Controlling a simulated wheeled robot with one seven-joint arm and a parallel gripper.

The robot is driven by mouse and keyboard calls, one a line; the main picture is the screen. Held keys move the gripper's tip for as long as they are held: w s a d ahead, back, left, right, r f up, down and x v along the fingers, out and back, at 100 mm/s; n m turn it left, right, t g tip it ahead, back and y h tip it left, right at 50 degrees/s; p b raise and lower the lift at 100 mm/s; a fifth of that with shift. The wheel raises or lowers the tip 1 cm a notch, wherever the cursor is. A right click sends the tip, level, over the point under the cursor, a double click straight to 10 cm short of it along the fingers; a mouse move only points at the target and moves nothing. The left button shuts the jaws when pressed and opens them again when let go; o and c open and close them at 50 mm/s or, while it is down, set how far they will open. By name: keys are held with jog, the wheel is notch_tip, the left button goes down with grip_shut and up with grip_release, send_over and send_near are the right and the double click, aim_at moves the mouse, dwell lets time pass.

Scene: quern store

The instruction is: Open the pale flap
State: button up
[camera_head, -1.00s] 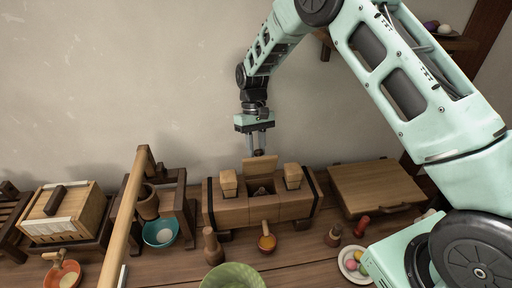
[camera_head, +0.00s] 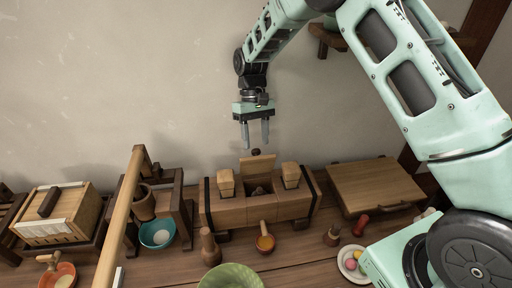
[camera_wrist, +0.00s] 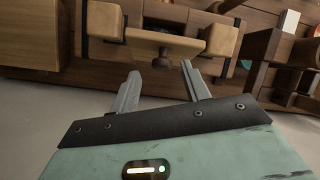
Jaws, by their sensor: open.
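The pale flap (camera_head: 257,165) is a light wooden panel with a small dark knob on its top edge. It stands raised at the back of an opening in the wooden chest (camera_head: 233,212), between two pale blocks. A dark hollow shows in front of it. In the wrist view the flap (camera_wrist: 158,39) is a plank whose round knob (camera_wrist: 162,61) lies just beyond my fingertips. My gripper (camera_head: 255,146) is open and empty just above the flap, fingers pointing down. It also shows spread in the wrist view (camera_wrist: 160,72), with no contact visible.
A slatted box (camera_head: 65,212) and teal bowl (camera_head: 157,234) stand left. A wooden rail (camera_head: 122,210) crosses the left foreground. A green bowl (camera_head: 232,277) and small wooden tools are in front. A flat wooden case (camera_head: 375,185) lies right. The wall behind is bare.

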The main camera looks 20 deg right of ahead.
notch_tip(320, 180, up, 6)
jog(key=b, duration=0.1)
jog(key=shift+r, duration=0.15)
jog(key=shift+s+d, duration=0.1)
jog(key=shift+d, duration=0.05)
jog(key=c, duration=0.8)
jog(key=shift+s+n, duration=0.15)
jog(key=shift+n, duration=0.45)
grip_shut()
jog(key=n+t+h+p, duration=0.2)
jog(key=n+p, duration=0.3)
jog(key=n, duration=1)
send_over(258, 159)
jog(key=d, duration=0.2)
jog(key=shift+w+d+f, duration=0.15)
jog(key=shift+w+f, duration=0.1)
jog(key=shift+f, duration=0.1)
jog(key=s+a+r+n+t+y+p, duration=0.1)
jog(key=s+a+n+t+p, duration=0.3)
jog(key=n, duration=1)
jog(key=shift+n+g, duration=0.7)
jog(key=shift+g, duration=0.1)
jog(key=f, duration=0.3)
jog(key=f+p, duration=0.1)
jog(key=f, duration=0.1)
jog(key=w+d+f+p, duration=0.1)
jog(key=f, duration=0.2)
jog(key=shift+f, duration=0.35)
jog(key=shift+w+p, duration=0.35)
jog(key=shift+w, duration=0.3)
